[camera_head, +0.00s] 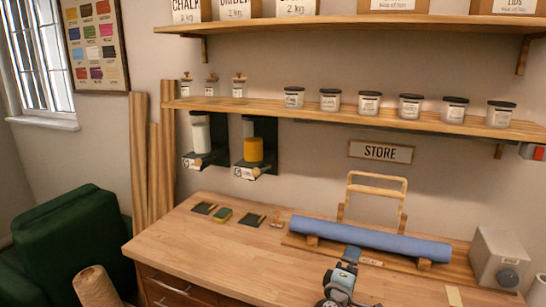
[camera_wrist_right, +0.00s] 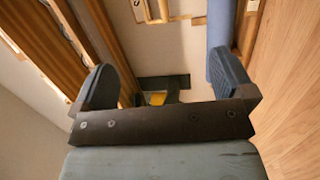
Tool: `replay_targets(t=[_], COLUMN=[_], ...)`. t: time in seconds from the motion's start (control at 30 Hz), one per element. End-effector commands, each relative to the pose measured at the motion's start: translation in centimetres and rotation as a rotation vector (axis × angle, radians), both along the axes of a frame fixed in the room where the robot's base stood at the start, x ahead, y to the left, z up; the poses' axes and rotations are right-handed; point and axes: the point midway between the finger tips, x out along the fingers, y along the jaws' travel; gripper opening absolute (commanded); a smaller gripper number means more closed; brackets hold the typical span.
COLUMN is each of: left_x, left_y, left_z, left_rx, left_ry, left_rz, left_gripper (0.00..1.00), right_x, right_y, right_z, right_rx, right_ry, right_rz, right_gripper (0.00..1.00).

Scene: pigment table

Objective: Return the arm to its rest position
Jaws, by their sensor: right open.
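My right gripper (camera_head: 349,256) is in the lower middle of the head view, over the wooden workbench (camera_head: 190,250) and just in front of the blue roll (camera_head: 370,240). In the right wrist view the right gripper (camera_wrist_right: 162,82) has its two dark fingers wide apart, with nothing held between them. The blue roll (camera_wrist_right: 220,24) shows there just beyond the right-hand finger; I cannot tell whether they touch. My left gripper is in neither view.
A wooden frame (camera_head: 376,175) stands behind the roll. A grey box (camera_head: 495,262) is at the right end. Dispensers with white and yellow pigment (camera_head: 253,150) hang below the jar shelf (camera_head: 300,108). The front left bench is clear.

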Motion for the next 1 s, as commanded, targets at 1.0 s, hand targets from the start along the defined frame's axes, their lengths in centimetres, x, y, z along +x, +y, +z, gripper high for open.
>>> replay_targets(t=[1.0], left_x=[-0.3], left_y=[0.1], left_z=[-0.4], left_rx=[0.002], left_ry=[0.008], left_rz=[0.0], left_gripper=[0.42], right_x=[-39.9], right_y=[-5.6], right_z=[-9.9], right_rx=[1.34], right_ry=[0.69], right_rz=[-0.353], right_gripper=[1.0])
